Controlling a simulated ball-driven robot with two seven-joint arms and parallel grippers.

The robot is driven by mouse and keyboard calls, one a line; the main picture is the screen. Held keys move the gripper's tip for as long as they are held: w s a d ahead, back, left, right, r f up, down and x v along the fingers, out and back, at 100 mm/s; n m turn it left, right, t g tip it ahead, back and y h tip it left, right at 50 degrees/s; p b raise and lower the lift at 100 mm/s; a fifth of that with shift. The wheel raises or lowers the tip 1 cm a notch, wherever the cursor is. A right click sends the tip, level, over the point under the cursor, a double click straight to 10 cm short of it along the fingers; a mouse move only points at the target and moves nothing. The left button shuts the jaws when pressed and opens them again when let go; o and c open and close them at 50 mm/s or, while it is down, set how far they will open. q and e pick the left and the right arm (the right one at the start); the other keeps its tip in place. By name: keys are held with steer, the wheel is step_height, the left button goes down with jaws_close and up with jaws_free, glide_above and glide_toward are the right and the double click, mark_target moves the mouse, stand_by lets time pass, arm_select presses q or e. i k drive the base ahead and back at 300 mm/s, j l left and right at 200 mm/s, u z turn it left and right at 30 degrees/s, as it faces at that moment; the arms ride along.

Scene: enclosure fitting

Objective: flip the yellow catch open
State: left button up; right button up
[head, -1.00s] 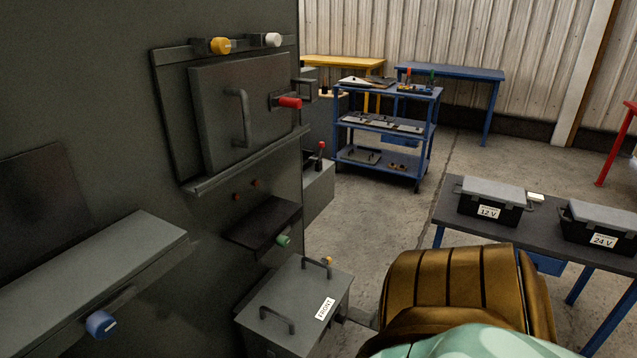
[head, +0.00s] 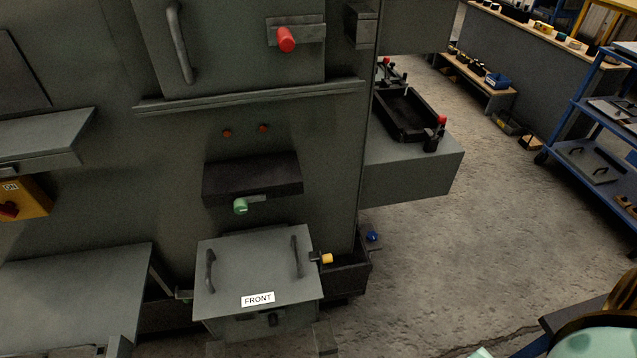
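The yellow catch (head: 326,258) is a small yellow knob on a short dark arm. It sticks out at the right side of the grey box (head: 225,282) labelled FRONT, low on the enclosure. The box lid has two dark handles and looks closed. How the catch engages the lid is too small to tell. Neither gripper shows in the head view; only a pale green and bronze part of what looks like my own body is in the lower right corner.
A green knob (head: 240,206) sits under a dark shelf (head: 252,178) above the box. A red knob (head: 286,39) is on the upper door. A grey ledge (head: 415,172) juts out at right. A blue cart (head: 600,150) stands far right. Bare floor (head: 450,270) lies right of the box.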

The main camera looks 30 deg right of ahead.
mark_target(324, 259)
steer(key=k+l, duration=0.15)
steer(key=l, duration=0.25)
steer(key=k+l, duration=0.1)
steer(key=l, duration=0.3)
steer(key=k+l, duration=0.15)
steer(key=l, duration=0.25)
